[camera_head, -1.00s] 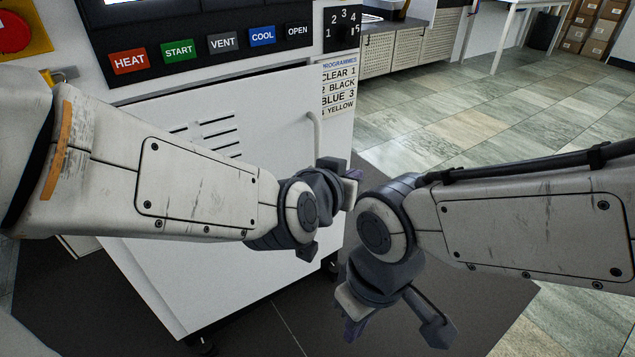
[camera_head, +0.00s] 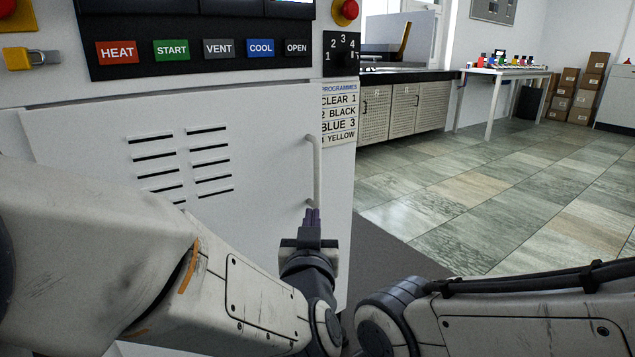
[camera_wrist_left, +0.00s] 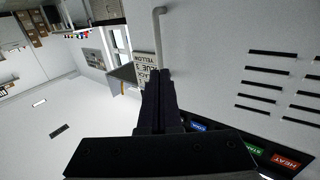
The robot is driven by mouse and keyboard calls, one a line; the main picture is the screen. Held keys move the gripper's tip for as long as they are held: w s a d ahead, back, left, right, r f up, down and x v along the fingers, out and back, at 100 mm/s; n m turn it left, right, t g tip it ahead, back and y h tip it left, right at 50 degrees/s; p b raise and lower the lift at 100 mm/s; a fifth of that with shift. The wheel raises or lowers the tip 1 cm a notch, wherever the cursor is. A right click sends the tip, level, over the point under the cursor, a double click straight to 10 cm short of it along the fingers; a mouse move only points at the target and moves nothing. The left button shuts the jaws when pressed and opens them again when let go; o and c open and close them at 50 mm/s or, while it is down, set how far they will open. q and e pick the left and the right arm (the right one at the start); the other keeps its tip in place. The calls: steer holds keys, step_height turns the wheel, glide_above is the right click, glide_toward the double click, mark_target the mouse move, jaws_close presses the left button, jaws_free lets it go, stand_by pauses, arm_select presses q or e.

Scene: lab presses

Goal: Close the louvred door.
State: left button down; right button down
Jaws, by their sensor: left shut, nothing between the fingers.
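The louvred door (camera_head: 255,150) is a white panel on the front of the press, with two columns of dark slots. A pale vertical bar handle (camera_head: 318,165) is at its right edge. I cannot tell whether a gap is left along that edge. My left gripper (camera_head: 312,214) is shut and empty, its dark purple fingers pointing forward just below the handle. In the left wrist view the fingertips (camera_wrist_left: 160,74) are close to the handle's end (camera_wrist_left: 158,38); I cannot tell whether they touch. My right gripper is out of view; only its arm shows.
Above the door is a panel with labelled buttons (camera_head: 199,48) and a dial (camera_head: 341,52). A programme list (camera_head: 339,113) is right of the handle. Open tiled floor (camera_head: 500,185) lies to the right, with cabinets (camera_head: 405,110) and a white table (camera_head: 505,73) behind.

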mark_target(316, 181)
arm_select(q)
steer(key=w+p, duration=0.2)
steer(key=w, duration=0.4)
steer(key=w+p, duration=0.1)
steer(key=w, duration=0.5)
steer(key=shift+d+f+p, duration=0.15)
steer(key=shift+f+p, duration=0.05)
steer(key=shift+p, duration=0.2)
steer(key=shift+w+r, duration=0.1)
steer(key=shift+w, duration=0.4)
